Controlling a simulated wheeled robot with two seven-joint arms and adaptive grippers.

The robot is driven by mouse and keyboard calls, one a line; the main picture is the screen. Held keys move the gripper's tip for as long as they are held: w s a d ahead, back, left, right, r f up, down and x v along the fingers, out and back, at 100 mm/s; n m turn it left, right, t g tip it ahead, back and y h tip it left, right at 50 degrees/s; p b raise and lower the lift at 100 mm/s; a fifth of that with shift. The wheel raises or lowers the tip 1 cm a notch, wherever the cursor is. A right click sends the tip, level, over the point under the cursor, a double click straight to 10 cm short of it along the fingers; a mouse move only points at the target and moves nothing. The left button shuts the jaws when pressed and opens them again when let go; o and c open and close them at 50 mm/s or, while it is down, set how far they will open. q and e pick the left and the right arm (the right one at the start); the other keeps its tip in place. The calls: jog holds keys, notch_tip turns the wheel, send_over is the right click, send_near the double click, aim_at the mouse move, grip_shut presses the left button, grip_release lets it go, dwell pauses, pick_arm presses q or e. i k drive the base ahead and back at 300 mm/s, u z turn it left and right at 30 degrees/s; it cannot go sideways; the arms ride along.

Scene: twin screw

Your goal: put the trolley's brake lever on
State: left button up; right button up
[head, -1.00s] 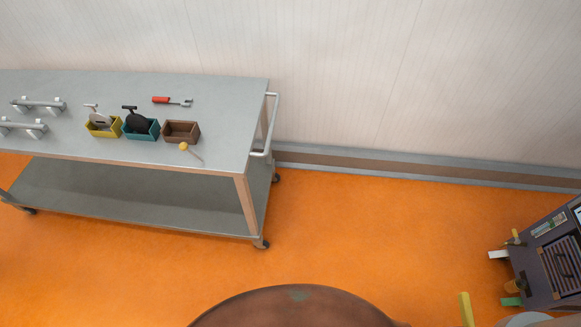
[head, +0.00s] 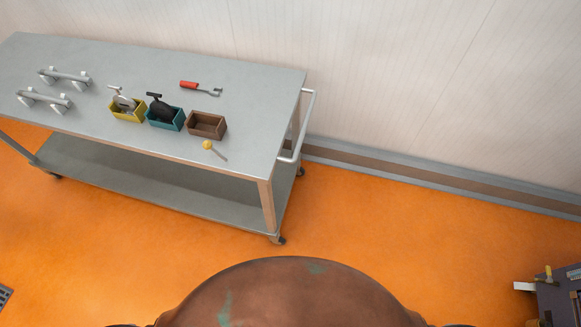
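The trolley (head: 250,95) is a grey metal cart with a top, a lower shelf (head: 150,180) and casters, standing against the wall at left. A small lever with a yellow ball knob (head: 207,145) and a thin rod is at the front edge of its top, near the right end. The rod points right and slightly toward the front. I cannot tell from its look whether the brake is on. A caster (head: 278,239) shows under the near right leg. Neither of my grippers is in view.
On the trolley top are yellow (head: 127,113), teal (head: 165,120) and brown (head: 207,126) boxes, a red-handled wrench (head: 200,88) and two bar fixtures (head: 64,77). A push handle (head: 306,125) juts from its right end. Orange floor in front is clear. A dark unit (head: 562,295) stands at bottom right.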

aim_at(207, 144)
jog(key=k, duration=0.55)
jog(key=u, duration=0.7)
jog(key=i, duration=1.05)
